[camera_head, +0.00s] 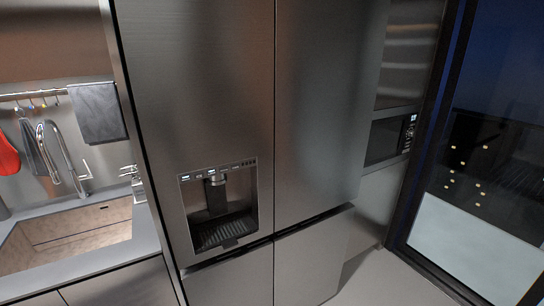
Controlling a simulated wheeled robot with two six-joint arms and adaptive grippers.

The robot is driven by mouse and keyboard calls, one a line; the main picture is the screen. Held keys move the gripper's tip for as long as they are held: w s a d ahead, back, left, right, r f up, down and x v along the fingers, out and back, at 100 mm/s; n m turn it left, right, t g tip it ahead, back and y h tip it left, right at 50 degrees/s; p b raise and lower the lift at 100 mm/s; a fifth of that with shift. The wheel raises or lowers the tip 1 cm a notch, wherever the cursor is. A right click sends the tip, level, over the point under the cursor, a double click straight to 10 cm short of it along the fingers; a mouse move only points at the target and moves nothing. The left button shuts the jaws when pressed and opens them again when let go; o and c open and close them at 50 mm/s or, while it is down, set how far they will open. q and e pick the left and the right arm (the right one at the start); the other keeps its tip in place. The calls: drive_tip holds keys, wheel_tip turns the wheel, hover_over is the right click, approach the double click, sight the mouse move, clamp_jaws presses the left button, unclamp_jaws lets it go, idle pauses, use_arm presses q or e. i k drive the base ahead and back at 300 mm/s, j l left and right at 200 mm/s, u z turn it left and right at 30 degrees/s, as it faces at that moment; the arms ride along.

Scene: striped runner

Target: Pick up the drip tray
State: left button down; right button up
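The drip tray (224,231) is a dark slatted tray at the bottom of the water dispenser recess (208,190) in the left door of the steel refrigerator (195,100). The dispenser has a nozzle above the tray and a row of lit buttons along its top. The tray appears seated in the recess, with its front edge at the recess opening. Neither of my grippers shows in the head view.
A counter with a sink (70,232) and a tall faucet (62,160) is at the left, with a grey towel (97,112) hanging above. A microwave (390,137) and a glass door (480,190) are at the right. Bare floor (395,280) shows at the lower right.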

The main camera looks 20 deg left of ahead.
sight(226, 233)
drive_tip(key=j+u, duration=0.1)
drive_tip(key=j, duration=0.75)
drive_tip(key=i+j, duration=0.1)
drive_tip(key=j, duration=0.7)
drive_tip(key=j+u, duration=0.15)
drive_tip(key=j, duration=0.65)
drive_tip(key=i+j, duration=0.1)
drive_tip(key=j, duration=0.75)
drive_tip(key=u, duration=0.05)
